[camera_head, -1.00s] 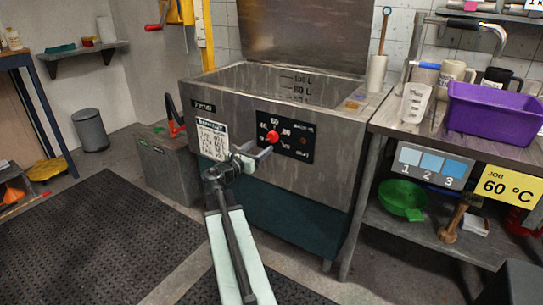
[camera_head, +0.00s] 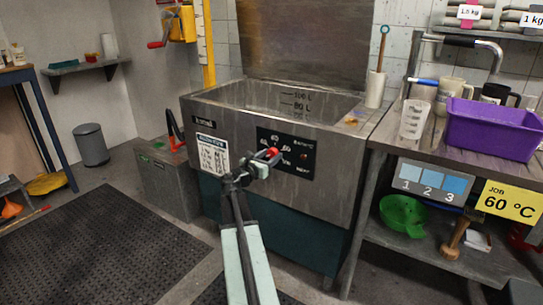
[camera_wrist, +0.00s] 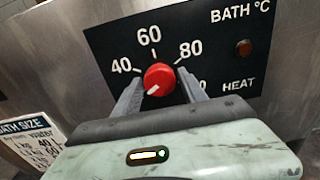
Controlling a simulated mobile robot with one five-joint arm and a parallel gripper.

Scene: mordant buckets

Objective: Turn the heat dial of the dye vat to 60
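The dye vat (camera_head: 330,180) is a steel tub with a black control panel (camera_head: 305,166) on its front. The red heat dial (camera_wrist: 159,79) sits on this panel, below the printed 60 and between 40 and 80. Its white pointer mark faces lower left, below the 40 mark. The dial also shows in the head view (camera_head: 272,153), partly covered by my gripper. My gripper (camera_wrist: 160,78) is open, with one finger on the left and one on the right of the dial. I cannot tell whether the fingers touch it.
A yellow job card (camera_head: 510,201) reads 60 °C. A steel bench (camera_head: 440,148) with a purple bin (camera_head: 492,130) stands right of the vat. A dark mat (camera_head: 90,245) covers clear floor at left.

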